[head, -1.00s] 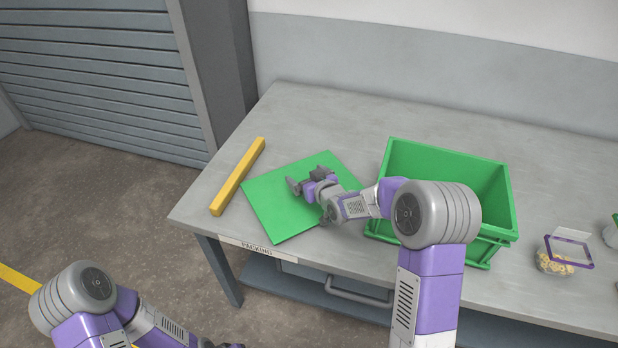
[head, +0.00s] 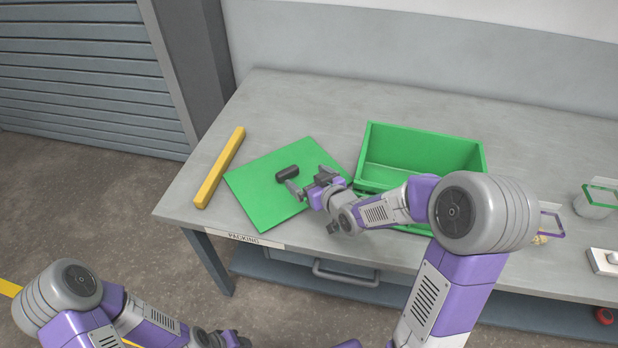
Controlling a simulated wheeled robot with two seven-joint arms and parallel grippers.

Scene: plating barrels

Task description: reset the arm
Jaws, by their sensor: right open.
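My right arm reaches in from the lower right. Its gripper (head: 298,185) is open and above the green mat (head: 262,205), in front of the green crate's left side. A dark, rounded block (head: 288,173) shows over the mat at the gripper's tip; I cannot tell whether it is a finger or a separate thing. I see nothing held between the fingers. My left arm is low at the bottom left, off the table. Its gripper (head: 228,339) is partly cut off by the lower edge, and its jaws are not clear.
The grey table (head: 300,95) carries a yellow bar (head: 220,168) left of the mat and the green crate (head: 425,142) behind my right forearm. To the right are a purple-rimmed container (head: 551,222), partly hidden, a green-rimmed jar (head: 594,203) and a white block (head: 604,262).

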